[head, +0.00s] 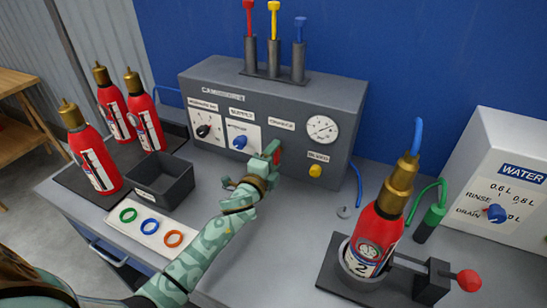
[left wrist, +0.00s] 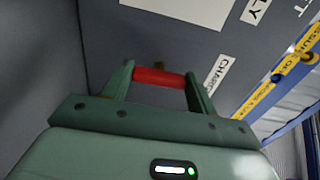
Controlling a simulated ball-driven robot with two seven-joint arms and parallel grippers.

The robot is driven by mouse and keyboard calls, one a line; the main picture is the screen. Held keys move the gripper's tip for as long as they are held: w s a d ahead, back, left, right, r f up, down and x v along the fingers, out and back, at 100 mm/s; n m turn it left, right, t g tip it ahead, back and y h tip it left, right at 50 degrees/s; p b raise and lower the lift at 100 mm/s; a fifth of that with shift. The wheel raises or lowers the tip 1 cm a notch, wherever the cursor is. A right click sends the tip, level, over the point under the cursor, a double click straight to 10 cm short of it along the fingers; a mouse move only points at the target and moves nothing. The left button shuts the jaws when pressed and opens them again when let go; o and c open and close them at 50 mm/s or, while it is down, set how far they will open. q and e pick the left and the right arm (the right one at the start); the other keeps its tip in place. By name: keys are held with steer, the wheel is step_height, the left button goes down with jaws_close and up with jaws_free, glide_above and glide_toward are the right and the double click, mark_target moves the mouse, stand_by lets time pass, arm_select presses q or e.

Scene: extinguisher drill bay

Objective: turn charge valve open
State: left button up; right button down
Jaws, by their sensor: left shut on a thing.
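The charge valve's red handle (head: 278,156) is on the front of the grey panel (head: 235,95), under the CHARGE label (head: 281,124) and below the round gauge (head: 322,129). My left gripper (head: 270,153) is at the handle and hides most of it in the head view. In the left wrist view the red handle (left wrist: 160,77) lies crosswise between the two green fingers (left wrist: 158,88), which are shut on it at its ends. The CHARGE label also shows beside it in the left wrist view (left wrist: 216,84). My right gripper is not in view.
A red extinguisher (head: 372,240) stands in a clamp stand at the right. A yellow bleed button (head: 316,170) and blue supply knob (head: 240,142) flank the valve. A dark bin (head: 150,197), a card with coloured rings (head: 130,235) and several extinguishers (head: 95,160) are at the left.

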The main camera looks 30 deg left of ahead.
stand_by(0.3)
arm_select(q)
steer(key=o, duration=1)
steer(key=s+p, duration=0.1)
steer(key=s, duration=1.5)
steer(key=shift+s+d, duration=0.15)
steer(key=shift+d, duration=0.3)
